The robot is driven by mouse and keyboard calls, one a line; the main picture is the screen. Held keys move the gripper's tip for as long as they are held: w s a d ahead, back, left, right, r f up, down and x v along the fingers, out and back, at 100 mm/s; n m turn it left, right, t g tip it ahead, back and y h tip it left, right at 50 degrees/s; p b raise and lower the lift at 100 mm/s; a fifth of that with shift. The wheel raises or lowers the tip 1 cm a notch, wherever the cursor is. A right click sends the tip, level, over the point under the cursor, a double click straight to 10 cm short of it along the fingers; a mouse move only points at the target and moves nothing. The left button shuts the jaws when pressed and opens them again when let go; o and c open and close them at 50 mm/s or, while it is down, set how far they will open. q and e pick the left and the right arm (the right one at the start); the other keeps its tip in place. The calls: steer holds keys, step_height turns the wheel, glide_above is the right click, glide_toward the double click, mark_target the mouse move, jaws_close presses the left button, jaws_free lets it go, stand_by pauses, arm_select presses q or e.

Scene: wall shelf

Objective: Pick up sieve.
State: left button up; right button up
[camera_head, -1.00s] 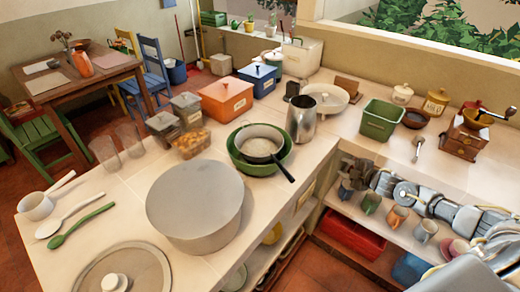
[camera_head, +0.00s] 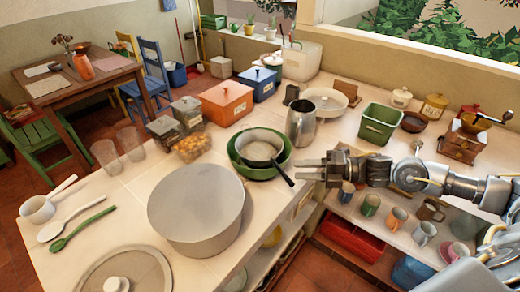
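The sieve (camera_head: 261,145) has a pale round bowl and a dark handle. It rests inside a green bowl (camera_head: 236,163) on the counter. Its handle slants down and right over the bowl's rim, toward the counter edge. My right gripper (camera_head: 308,172) comes in from the right and points left, with its fingertips just right of the handle's end. Its fingers look apart with nothing between them. I cannot tell the exact height gap to the handle. My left gripper is not in view.
A metal pitcher (camera_head: 300,123) stands just behind the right gripper. A large grey pot (camera_head: 196,208) is left of the green bowl. A green bin (camera_head: 379,124) stands on the right counter. Mugs and a red tray (camera_head: 352,241) are on shelves below.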

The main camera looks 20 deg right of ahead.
mark_target(281, 169)
steer(key=p+x, duration=0.3)
steer(key=x, duration=0.3)
steer(key=shift+a, duration=0.1)
steer(key=shift+w+a, duration=0.1)
steer(key=shift+a, duration=0.1)
steer(key=shift+f, duration=0.1)
steer(key=shift+c, duration=0.7)
jaws_close()
